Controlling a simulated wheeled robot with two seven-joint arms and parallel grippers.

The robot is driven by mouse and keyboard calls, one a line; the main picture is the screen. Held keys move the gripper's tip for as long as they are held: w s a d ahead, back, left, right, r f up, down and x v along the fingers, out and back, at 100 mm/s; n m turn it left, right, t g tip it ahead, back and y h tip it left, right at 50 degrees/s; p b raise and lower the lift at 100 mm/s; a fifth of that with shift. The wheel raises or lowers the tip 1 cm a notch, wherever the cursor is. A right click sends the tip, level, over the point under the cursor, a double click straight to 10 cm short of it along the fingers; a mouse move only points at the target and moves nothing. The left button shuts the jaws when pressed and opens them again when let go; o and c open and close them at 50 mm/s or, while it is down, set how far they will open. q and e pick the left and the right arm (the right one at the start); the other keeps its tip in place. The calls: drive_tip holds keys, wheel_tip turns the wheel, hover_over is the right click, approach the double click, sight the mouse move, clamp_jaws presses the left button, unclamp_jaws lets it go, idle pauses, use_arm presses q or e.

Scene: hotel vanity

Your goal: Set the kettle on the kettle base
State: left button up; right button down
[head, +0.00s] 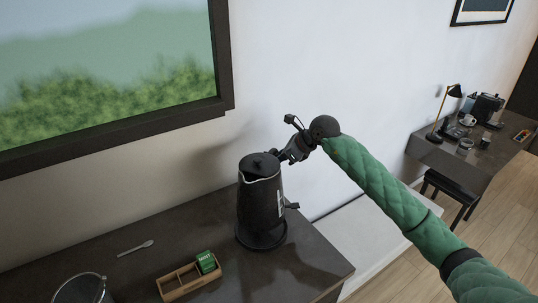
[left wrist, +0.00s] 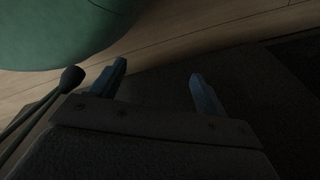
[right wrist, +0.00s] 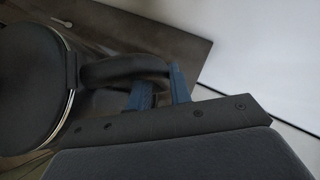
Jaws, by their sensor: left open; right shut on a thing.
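The black kettle (head: 260,197) stands upright over the round black kettle base (head: 261,238) on the dark counter. It looks seated on the base or just above it; I cannot tell if there is a thin gap. My right gripper (head: 290,153) reaches in from the right, behind the kettle. In the right wrist view my right gripper (right wrist: 160,90) is shut on the kettle's black handle (right wrist: 122,68), with the kettle's round top (right wrist: 32,85) at left. My left gripper (left wrist: 160,88) is open and empty; it is not in the head view.
A wooden divided box (head: 180,284) with a green packet (head: 206,262) lies in front of the kettle. A spoon (head: 135,248) and a glass vessel (head: 84,290) are at left. The counter's right edge is close to the base. A desk with a lamp (head: 440,110) stands far right.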

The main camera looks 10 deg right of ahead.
use_arm(q)
drive_tip(key=w, duration=0.1)
drive_tip(key=w+b, duration=0.1)
drive_tip(key=w, duration=0.1)
drive_tip(key=shift+d+r, duration=0.2)
drive_tip(key=shift+r, duration=0.2)
use_arm(e)
wheel_tip(320, 180, down, 6)
drive_tip(key=shift+r, duration=0.25)
use_arm(q)
drive_tip(key=shift+s+f, duration=0.1)
drive_tip(key=shift+s, duration=0.3)
drive_tip(key=shift+f+b, duration=0.15)
drive_tip(key=shift+b, duration=0.15)
drive_tip(key=shift+f, duration=0.1)
drive_tip(key=shift+w+d, duration=0.2)
drive_tip(key=shift+w, duration=0.35)
